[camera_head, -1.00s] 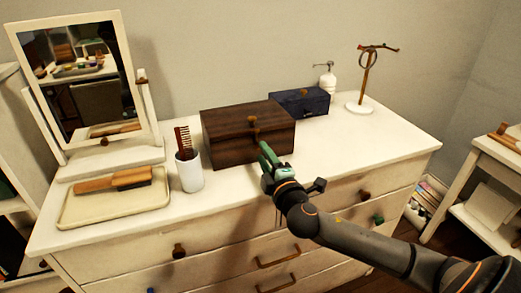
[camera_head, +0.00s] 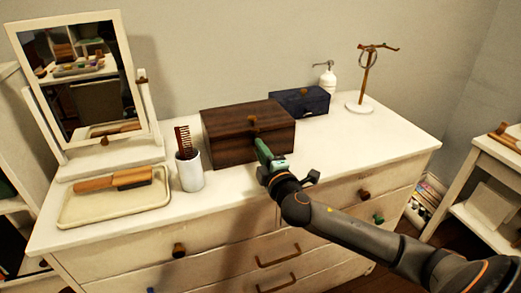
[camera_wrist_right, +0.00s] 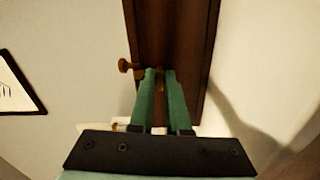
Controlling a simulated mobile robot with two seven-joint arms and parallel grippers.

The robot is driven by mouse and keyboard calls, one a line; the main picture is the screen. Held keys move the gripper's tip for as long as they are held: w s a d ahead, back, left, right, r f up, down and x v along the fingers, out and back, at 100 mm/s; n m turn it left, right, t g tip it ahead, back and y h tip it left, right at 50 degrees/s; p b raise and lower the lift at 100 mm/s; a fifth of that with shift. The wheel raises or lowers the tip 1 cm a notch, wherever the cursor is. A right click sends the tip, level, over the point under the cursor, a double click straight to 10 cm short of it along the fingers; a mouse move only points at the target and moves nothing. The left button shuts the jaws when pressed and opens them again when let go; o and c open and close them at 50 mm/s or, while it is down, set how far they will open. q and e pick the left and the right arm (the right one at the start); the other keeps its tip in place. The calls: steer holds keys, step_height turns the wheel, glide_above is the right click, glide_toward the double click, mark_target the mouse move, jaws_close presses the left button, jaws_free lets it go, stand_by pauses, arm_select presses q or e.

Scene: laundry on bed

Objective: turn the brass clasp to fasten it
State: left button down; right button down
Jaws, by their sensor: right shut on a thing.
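A dark brown wooden box (camera_head: 230,149) stands shut on the white dresser, with a brass knob (camera_head: 252,119) at its upper front edge. My right gripper (camera_head: 259,143) has its green fingertips at the front of the box. In the right wrist view the box (camera_wrist_right: 190,30) looks like an upright dark strip, and the brass knob (camera_wrist_right: 125,67) sticks out to its left. There the right fingers (camera_wrist_right: 160,73) are closed on the small brass clasp (camera_wrist_right: 160,71), mostly hidden between them; its exact angle cannot be told. My left gripper is out of view.
A small dark blue box (camera_head: 300,102) and a white pump bottle (camera_head: 327,82) stand behind right. A white cup (camera_head: 189,171) with a comb, a tray (camera_head: 80,215) with a brush and a mirror (camera_head: 75,75) are on the left.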

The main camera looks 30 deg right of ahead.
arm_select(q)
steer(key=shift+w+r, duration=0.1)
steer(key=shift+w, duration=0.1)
arm_select(e)
steer(key=shift+r, duration=0.1)
steer(key=shift+n+p, duration=0.4)
steer(key=shift+p, duration=0.25)
steer(key=shift+n, duration=0.3)
steer(key=c, duration=1)
jaws_free()
steer(key=shift+c, duration=0.2)
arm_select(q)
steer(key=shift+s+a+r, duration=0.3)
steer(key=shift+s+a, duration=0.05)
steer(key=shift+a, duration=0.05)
arm_select(e)
steer(key=shift+o, duration=0.3)
